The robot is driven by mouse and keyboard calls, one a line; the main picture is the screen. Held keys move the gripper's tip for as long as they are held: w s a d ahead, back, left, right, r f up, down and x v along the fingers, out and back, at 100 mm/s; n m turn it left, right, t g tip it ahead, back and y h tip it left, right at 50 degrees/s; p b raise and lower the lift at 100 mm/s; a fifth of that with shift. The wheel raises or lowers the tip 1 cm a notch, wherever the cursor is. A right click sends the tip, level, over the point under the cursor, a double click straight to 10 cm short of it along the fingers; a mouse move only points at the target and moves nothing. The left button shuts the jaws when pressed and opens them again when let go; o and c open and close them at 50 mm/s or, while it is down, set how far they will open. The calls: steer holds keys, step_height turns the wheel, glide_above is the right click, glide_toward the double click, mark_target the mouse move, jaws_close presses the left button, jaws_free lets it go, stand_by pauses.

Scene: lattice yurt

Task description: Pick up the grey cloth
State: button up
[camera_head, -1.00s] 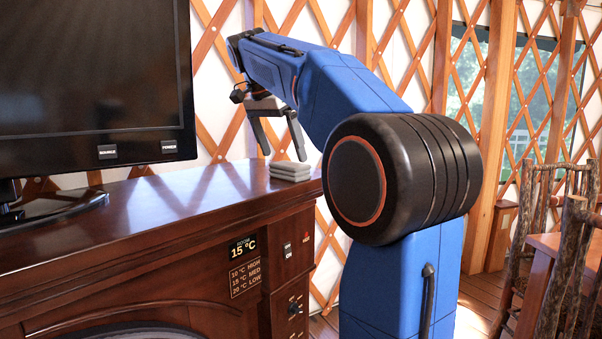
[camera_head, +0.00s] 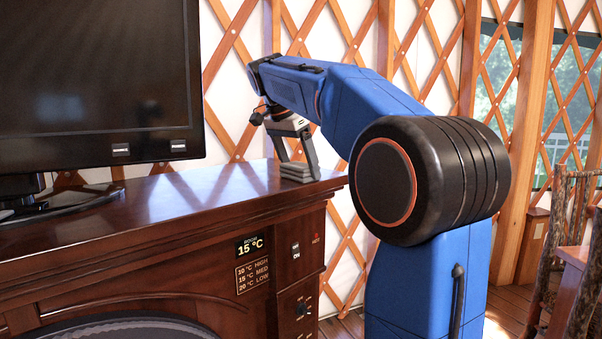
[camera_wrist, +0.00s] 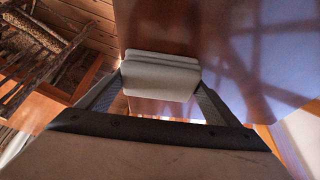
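The grey cloth (camera_head: 296,172) is a small folded stack near the right end of the dark wooden mantel top. In the wrist view the cloth (camera_wrist: 160,76) lies between the ends of my two fingers. My gripper (camera_head: 299,167) is lowered to the cloth, with its fingers spread on either side of it. In the wrist view my gripper (camera_wrist: 161,82) has its fingertips close to the cloth's left and right edges; I cannot tell whether they touch it. The cloth appears to rest on the mantel. One finger hides part of it in the head view.
The mantel (camera_head: 225,186) has bare room left of the cloth. A black television (camera_head: 95,80) stands further left. The lattice wall (camera_head: 345,30) is behind. A log chair (camera_head: 565,215) is at the right.

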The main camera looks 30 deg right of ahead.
mark_target(299, 164)
steer(key=shift+c, duration=0.6)
step_height(299, 164, up, 9)
steer(key=shift+r, duration=0.5)
steer(key=shift+o, duration=0.5)
